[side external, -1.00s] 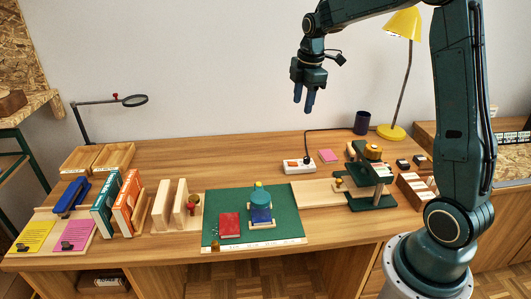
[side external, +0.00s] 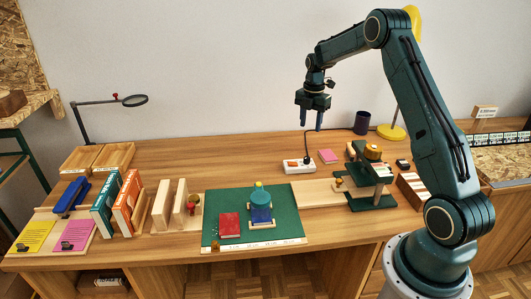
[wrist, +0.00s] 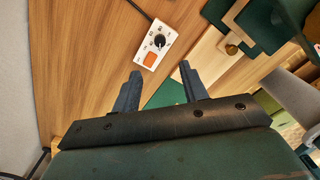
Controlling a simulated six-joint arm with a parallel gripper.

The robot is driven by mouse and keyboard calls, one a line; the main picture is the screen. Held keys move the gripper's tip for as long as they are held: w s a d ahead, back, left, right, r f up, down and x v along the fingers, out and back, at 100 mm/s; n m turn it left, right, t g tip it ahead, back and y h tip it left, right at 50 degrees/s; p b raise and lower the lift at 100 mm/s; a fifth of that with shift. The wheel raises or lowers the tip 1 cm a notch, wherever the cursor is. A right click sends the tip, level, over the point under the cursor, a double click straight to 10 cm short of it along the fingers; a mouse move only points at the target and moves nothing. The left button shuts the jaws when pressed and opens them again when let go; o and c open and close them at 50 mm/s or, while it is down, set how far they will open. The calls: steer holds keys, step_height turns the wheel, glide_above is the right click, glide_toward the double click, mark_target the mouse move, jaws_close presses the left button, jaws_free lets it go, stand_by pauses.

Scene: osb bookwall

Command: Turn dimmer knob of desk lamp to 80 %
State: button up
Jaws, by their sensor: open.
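The dimmer box (side external: 299,165) is a small white box on the desk at the middle back, with a cord. The wrist view shows the box (wrist: 142,56) with a round black knob (wrist: 160,40), scale marks around it and an orange-red square button. The knob's exact setting is too small to read. The desk lamp (side external: 391,132) has a yellow base and stands to the right; my arm hides much of its shade. My gripper (side external: 312,127) is open and empty, pointing down above the dimmer box, apart from it. Its fingers (wrist: 160,69) also show in the wrist view.
A dark cup (side external: 362,123) and a pink pad (side external: 327,156) stand right of the box. A green fixture with an orange-brown knob (side external: 373,151) is further right. A green mat (side external: 215,220) lies in front.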

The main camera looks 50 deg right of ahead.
mark_target(307, 157)
steer(key=shift+f, duration=0.1)
step_height(307, 157, down, 14)
steer(key=shift+r, duration=0.25)
stand_by(0.5)
jaws_close()
